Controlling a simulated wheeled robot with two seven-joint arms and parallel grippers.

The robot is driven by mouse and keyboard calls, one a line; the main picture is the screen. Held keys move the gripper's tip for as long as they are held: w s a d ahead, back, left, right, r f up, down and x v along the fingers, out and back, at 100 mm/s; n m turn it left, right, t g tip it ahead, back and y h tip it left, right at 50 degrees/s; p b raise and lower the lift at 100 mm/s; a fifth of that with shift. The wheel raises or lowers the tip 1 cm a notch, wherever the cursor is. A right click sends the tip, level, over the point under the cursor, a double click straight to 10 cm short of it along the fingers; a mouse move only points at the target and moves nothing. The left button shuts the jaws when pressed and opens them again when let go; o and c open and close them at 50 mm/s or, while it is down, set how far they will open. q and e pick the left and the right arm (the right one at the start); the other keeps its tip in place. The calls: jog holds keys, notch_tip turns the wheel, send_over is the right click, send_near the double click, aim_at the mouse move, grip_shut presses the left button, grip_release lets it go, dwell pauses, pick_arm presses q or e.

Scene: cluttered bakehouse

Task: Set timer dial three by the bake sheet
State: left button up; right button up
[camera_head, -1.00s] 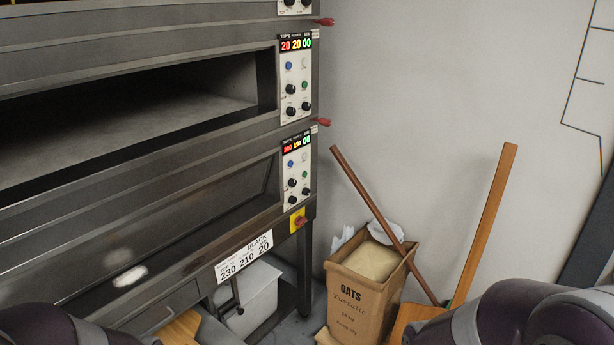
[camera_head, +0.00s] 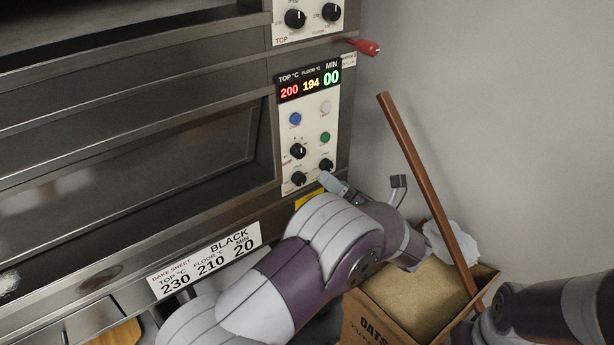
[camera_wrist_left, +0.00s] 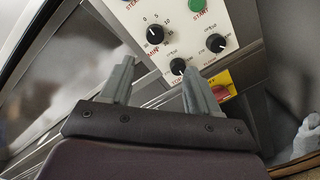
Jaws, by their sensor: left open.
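The lowest control panel in the head view has a display (camera_head: 310,82) reading 200, 194 and 00. Below its blue and green buttons is a black timer dial (camera_head: 298,151), marked MIN with a number scale in the left wrist view (camera_wrist_left: 154,34); its exact pointer angle is hard to tell. The bake sheet (camera_head: 206,263) reads BLACK, top 230, floor 210, min 20. My left gripper (camera_head: 362,183) is open and empty, lower right of the dial. In the left wrist view its fingers (camera_wrist_left: 158,76) are below the dial, apart from it. My right gripper is out of view.
Two more black knobs, TOP (camera_wrist_left: 178,66) and FLOOR (camera_wrist_left: 216,43), sit close below the timer dial. A red and yellow switch (camera_wrist_left: 221,88) is beneath them. A wooden handle (camera_head: 430,190) leans from the oats box (camera_head: 370,326). A red handle (camera_head: 366,47) juts out above the panel.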

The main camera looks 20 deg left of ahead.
aim_at(300, 155)
pick_arm(q)
jog(key=x, duration=0.3)
jog(key=p+x, duration=0.1)
jog(key=x, duration=0.3)
jog(key=p+x, duration=0.1)
jog(key=x, duration=0.3)
jog(key=shift+s+a+r, duration=0.1)
jog(key=shift+a+r, duration=0.15)
jog(key=shift+r, duration=0.05)
jog(key=shift+w+a, duration=0.25)
jog(key=shift+a, duration=0.2)
jog(key=c, duration=1)
